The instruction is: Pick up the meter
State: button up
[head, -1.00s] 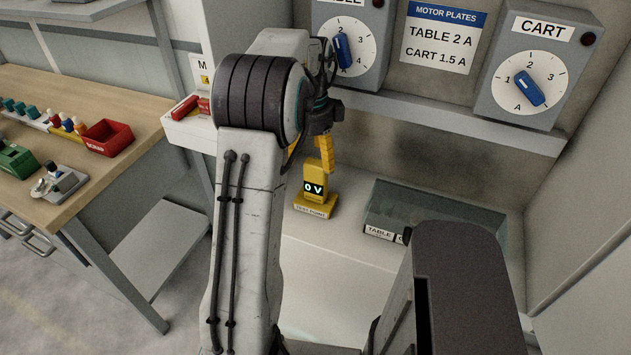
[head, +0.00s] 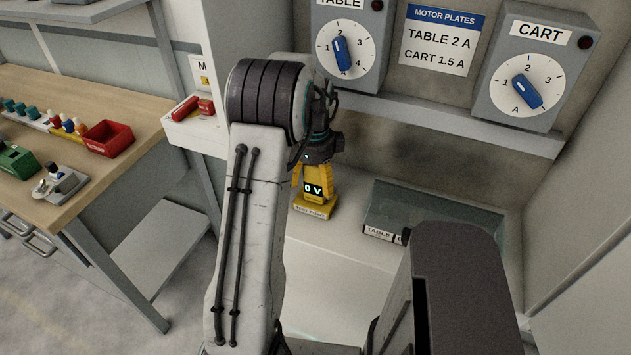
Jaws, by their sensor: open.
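The yellow meter (head: 314,189) stands upright on its small labelled base (head: 312,209) on the pale cabinet floor, its display reading 0 V. My gripper (head: 312,180) is directly over it, pointing down, with yellow fingers reaching down to the meter's upper part. One finger shows at its left side and one at its right. The fingers are open; whether they touch the meter I cannot tell. The meter's top is hidden by the gripper.
A low box with a clear lid (head: 437,218), labelled TABLE, stands right of the meter. Dial boxes labelled TABLE (head: 346,45) and CART (head: 533,65) hang above a ledge. A workbench (head: 100,165) with a red bin (head: 108,139) is at left.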

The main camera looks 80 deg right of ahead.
jog(key=shift+f, duration=0.1)
jog(key=shift+c, duration=0.3)
jog(key=c, duration=1.3)
